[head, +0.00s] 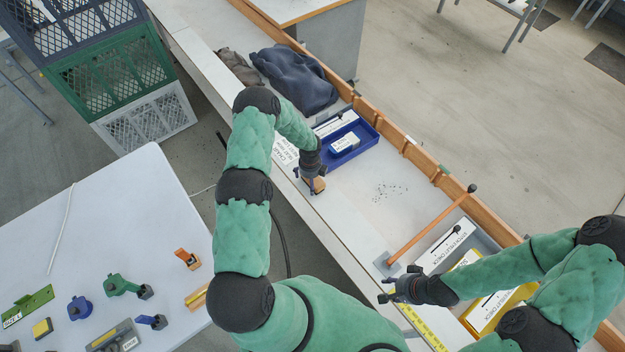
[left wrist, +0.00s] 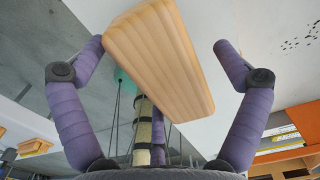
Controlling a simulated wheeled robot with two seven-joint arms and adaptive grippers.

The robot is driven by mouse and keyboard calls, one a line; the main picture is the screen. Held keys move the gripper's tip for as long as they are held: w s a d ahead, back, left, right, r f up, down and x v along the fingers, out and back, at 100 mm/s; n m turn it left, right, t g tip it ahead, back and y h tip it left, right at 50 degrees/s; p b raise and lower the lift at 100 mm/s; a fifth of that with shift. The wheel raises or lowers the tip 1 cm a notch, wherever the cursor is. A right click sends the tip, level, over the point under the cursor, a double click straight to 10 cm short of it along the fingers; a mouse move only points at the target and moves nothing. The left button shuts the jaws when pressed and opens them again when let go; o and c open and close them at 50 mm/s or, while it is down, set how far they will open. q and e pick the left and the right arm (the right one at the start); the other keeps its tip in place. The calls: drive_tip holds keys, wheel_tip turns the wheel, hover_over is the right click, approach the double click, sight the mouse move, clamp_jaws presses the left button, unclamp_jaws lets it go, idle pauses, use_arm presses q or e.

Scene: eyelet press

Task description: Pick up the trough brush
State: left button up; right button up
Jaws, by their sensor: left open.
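The trough brush, seen as a pale wooden block (head: 318,186), is at the near edge of the white bench, under my left gripper (head: 309,178). The left gripper is open and holds nothing. Bristles are not visible. My right gripper (head: 386,290) is over the bench's near edge at the lower right; its fingertips look apart, with nothing between them.
A blue tray (head: 356,150) with a labelled box stands beyond the left gripper. Dark specks (head: 388,191) lie on the bench. A wooden-handled tool (head: 430,228) leans near the right gripper. A yellow bin (head: 490,308) is at the lower right. A white table (head: 115,225) holds small tools.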

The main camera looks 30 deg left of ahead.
use_arm(q)
drive_tip(key=shift+c, duration=0.2)
drive_tip(key=c, duration=1.3)
drive_tip(key=shift+o, duration=0.2)
drive_tip(key=shift+w+r, duration=0.1)
drive_tip(key=shift+r, duration=0.65)
drive_tip(key=s+d+r+b, duration=0.1)
drive_tip(key=s+d+r, duration=0.1)
drive_tip(key=s+r, duration=0.3)
drive_tip(key=s+d+r+b, duration=0.2)
drive_tip(key=s+r, duration=0.4)
drive_tip(key=s, duration=0.2)
drive_tip(key=shift+s+d+r, duration=0.2)
drive_tip(key=shift+d+r, duration=0.1)
